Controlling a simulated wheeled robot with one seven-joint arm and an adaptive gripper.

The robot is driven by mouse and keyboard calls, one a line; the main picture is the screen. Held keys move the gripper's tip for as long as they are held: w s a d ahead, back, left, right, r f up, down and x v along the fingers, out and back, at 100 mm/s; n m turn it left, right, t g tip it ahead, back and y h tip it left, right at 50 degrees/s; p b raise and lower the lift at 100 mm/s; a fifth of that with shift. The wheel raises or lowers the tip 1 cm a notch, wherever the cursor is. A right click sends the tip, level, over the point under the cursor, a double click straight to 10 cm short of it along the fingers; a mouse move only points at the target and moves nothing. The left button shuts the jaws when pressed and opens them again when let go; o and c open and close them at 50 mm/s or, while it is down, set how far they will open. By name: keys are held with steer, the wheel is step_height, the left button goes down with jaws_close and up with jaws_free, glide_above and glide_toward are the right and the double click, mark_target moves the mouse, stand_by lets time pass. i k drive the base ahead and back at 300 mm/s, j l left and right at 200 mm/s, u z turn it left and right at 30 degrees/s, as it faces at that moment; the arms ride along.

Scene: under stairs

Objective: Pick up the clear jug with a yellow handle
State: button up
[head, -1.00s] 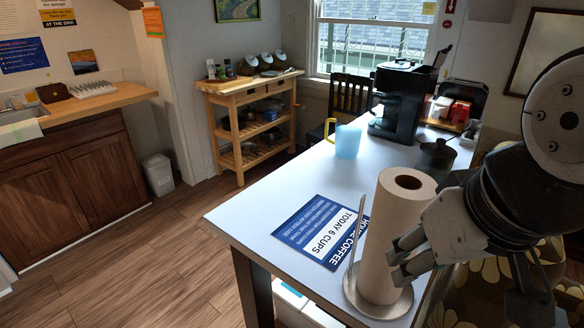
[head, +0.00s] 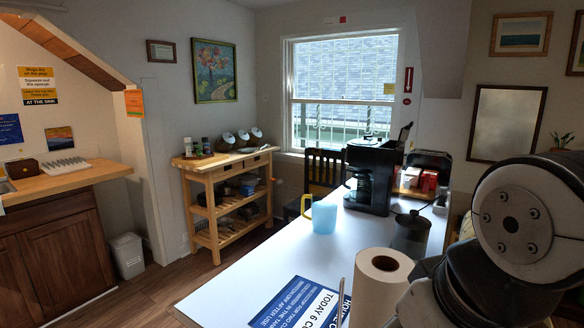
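The clear jug (head: 324,217) looks pale blue and stands upright on the white table (head: 232,277), near its far left edge. Its yellow handle (head: 307,206) points to the left. My arm is at the right of the head view, nearer the camera than the jug and well apart from it. My gripper is not visible; it lies below the picture's lower edge or behind my own arm.
A paper towel roll (head: 378,290) stands at the near side, with a blue sign (head: 290,303) lying left of it. A black coffee maker (head: 370,175) and a dark pot (head: 409,232) stand right of the jug. The table left of the jug's front is clear.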

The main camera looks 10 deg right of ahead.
mark_target(324, 203)
steer(key=i+j+u, duration=0.4)
steer(key=j, duration=0.3)
steer(key=i+j+u, duration=0.85)
steer(key=i, duration=0.3)
steer(key=i+j, duration=0.1)
steer(key=i, duration=0.4)
steer(key=i+j+z, duration=0.1)
steer(key=i, duration=0.4)
steer(key=i+j, duration=0.2)
steer(key=i, duration=0.3)
steer(key=i+l+z, duration=0.15)
steer(key=z, duration=0.3)
steer(key=i+z, duration=0.3)
steer(key=z, duration=0.15)
steer(key=i+z, duration=0.25)
steer(key=z, duration=0.25)
steer(key=i+j+z, duration=0.15)
steer(key=z, duration=0.3)
steer(key=i+z, duration=0.5)
steer(key=i+j+z, duration=0.15)
steer(key=i+z, duration=0.3)
steer(key=i, duration=0.25)
steer(key=i+j, duration=0.1)
steer(key=i, duration=0.15)
